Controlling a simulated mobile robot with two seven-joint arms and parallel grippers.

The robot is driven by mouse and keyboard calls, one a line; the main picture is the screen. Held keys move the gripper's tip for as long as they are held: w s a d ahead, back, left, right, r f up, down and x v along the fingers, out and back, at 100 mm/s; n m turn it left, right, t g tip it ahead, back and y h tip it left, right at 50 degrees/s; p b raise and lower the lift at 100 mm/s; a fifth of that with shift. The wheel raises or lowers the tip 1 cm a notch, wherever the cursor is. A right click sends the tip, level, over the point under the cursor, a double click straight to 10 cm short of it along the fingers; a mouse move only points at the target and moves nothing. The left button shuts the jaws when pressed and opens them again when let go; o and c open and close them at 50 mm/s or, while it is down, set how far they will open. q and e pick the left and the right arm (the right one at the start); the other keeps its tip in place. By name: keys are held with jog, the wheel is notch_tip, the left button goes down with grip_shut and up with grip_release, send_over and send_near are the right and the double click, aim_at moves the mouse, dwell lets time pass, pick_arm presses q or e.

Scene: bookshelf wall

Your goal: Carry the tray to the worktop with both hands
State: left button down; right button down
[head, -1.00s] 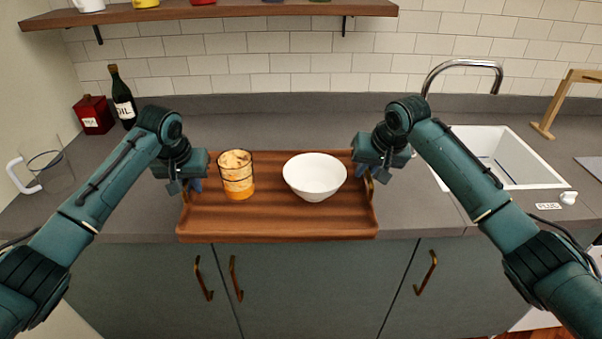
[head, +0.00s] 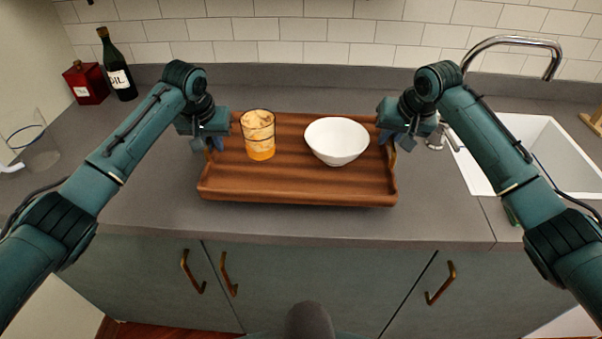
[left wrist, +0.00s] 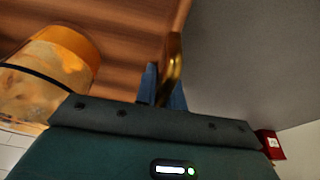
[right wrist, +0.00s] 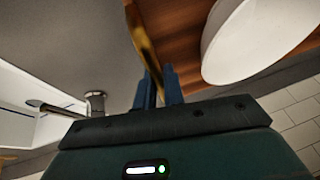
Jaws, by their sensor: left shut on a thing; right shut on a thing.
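The wooden tray (head: 300,187) is over the grey worktop (head: 130,209) in the head view, fully inside its front edge and looking level. I cannot tell whether it touches the worktop. A glass with orange drink (head: 259,136) stands upright on its left half and a white bowl (head: 337,141) on its right half. My left gripper (head: 215,147) is shut on the left brass handle, which shows between the blue fingers in the left wrist view (left wrist: 173,72). My right gripper (head: 391,140) is shut on the right brass handle, seen in the right wrist view (right wrist: 142,40).
A dark oil bottle (head: 117,67) and a red tin (head: 87,83) stand at the back left. A clear jug (head: 22,130) is at the far left. The white sink (head: 575,180) and chrome tap (head: 506,42) are to the right. Worktop in front of the tray is bare.

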aim_at(216, 155)
pick_arm(q)
jog(key=shift+a+r, duration=0.1)
jog(key=shift+r, duration=0.15)
pick_arm(e)
jog(key=shift+d+r, duration=0.1)
jog(key=shift+r, duration=0.2)
pick_arm(q)
jog(key=shift+f, duration=0.2)
pick_arm(e)
jog(key=shift+f, duration=0.25)
